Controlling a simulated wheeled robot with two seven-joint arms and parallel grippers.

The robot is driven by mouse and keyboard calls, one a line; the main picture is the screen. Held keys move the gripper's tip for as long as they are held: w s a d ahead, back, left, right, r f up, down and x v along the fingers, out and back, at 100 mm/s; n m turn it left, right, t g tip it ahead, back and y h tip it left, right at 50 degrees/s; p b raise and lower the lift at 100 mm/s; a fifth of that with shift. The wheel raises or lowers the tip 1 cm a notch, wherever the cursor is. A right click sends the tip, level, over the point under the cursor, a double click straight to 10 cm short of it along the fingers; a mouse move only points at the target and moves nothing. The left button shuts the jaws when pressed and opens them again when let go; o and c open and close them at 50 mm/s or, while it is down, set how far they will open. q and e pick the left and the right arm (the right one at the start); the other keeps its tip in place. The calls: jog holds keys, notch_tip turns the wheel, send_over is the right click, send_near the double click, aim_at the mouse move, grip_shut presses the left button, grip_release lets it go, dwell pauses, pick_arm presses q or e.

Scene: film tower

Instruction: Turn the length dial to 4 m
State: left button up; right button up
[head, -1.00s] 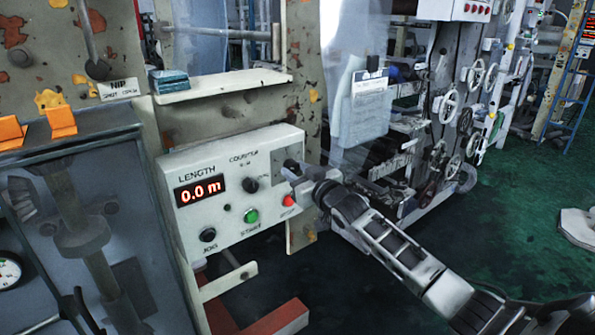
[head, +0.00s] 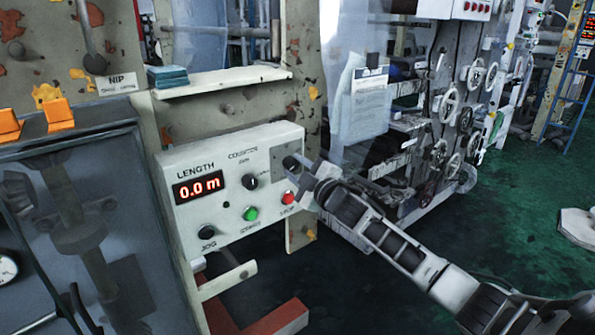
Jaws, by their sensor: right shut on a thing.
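A black knob (head: 250,181) sits right of the display, under the COUNTER label. My right gripper (head: 296,168) is at the panel's upper right corner, shut on what appears to be the length dial. The gripper hides most of that dial, so its pointer and scale cannot be read. My left gripper is not in view.
Below the display are a black JOG knob (head: 207,232), a green button (head: 250,214) and a red button (head: 288,197) close under my right gripper. A shelf (head: 222,82) with a teal stack (head: 167,77) juts out above.

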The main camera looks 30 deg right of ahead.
jog(key=shift+n, duration=0.6)
jog(key=o, duration=1)
jog(key=s, duration=0.5)
jog(key=s+f+b, duration=0.1)
jog(key=s, duration=1)
jog(key=shift+d+f+b, duration=0.15)
jog(key=shift+d+b, duration=0.1)
jog(key=shift+b, duration=0.15)
